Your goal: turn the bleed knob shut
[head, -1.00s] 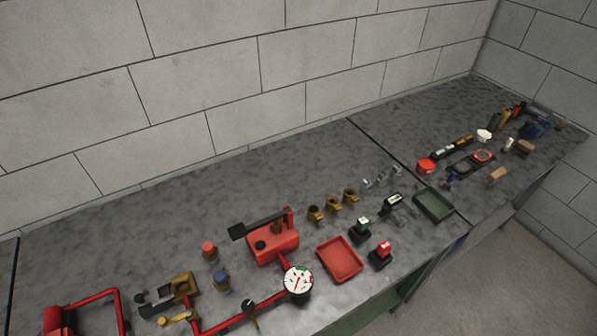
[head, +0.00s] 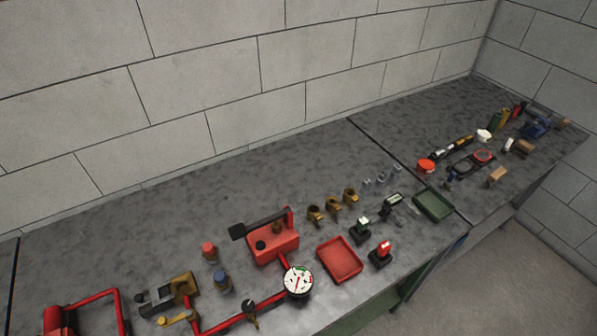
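A small dark knob (head: 250,306) on a brass-coloured stem sits on the red pipe (head: 222,320) at the bottom of the head view. It may be the bleed knob; I cannot tell for sure, nor how far it is turned. A round white gauge (head: 298,281) is at the pipe's right end. A red pump box (head: 273,247) with a dark lever stands behind the gauge. Neither of my grippers is in view.
A red tray (head: 340,259) and a green tray (head: 433,204) lie to the right. Red-topped (head: 381,254) and green-topped (head: 360,230) switches stand near them. Several brass fittings stand behind. The grey bench (head: 150,235) is clear along the wall.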

